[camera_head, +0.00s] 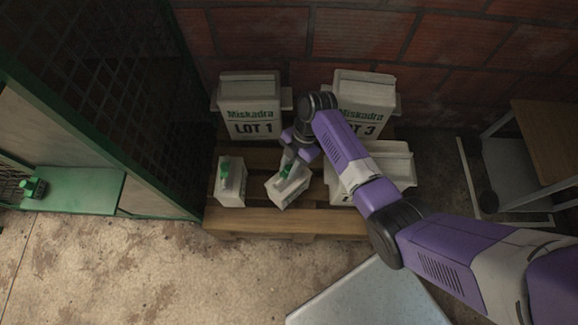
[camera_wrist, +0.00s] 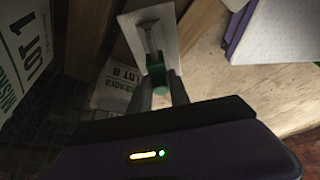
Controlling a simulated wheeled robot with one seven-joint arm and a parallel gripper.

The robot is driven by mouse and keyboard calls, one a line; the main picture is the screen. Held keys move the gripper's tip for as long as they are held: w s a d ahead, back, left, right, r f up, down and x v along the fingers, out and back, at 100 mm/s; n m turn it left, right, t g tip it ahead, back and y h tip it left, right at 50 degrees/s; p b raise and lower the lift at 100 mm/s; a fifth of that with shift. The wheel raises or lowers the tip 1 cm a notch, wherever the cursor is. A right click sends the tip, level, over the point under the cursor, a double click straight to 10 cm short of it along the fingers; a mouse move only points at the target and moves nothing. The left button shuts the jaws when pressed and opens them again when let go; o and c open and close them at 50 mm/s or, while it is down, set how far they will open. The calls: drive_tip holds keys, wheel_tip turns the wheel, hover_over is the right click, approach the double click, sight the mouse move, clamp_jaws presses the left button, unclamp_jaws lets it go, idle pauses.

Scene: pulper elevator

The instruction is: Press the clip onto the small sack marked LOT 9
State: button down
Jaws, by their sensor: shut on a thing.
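A small pale sack (camera_head: 288,189) stands askew at the front of the pallet, under my gripper (camera_head: 289,163). No mark on it is readable, so I cannot confirm LOT 9. In the wrist view its pale top (camera_wrist: 172,28) lies just beyond my fingertips. My gripper is shut on a green clip (camera_wrist: 158,75), which is at or just over the sack top; I cannot tell whether it grips the sack. A second small sack (camera_head: 230,188) stands to the left with a green clip on top. A sack reading LOT 8 (camera_wrist: 118,78) shows in the wrist view.
Large sacks LOT 1 (camera_head: 252,112) and LOT 3 (camera_head: 367,105) stand at the back of the wooden pallet (camera_head: 255,222), with another large one at right. A green mesh frame (camera_head: 95,110) rises at left. A green shelf (camera_head: 85,190) carries another green item.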

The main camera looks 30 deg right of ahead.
drive_tip(key=shift+f, duration=0.1)
idle(0.3)
drive_tip(key=c, duration=0.7)
unclamp_jaws()
drive_tip(key=shift+o, duration=0.2)
drive_tip(key=shift+r+p, duration=3.35)
drive_tip(key=shift+r, duration=0.15)
clamp_jaws()
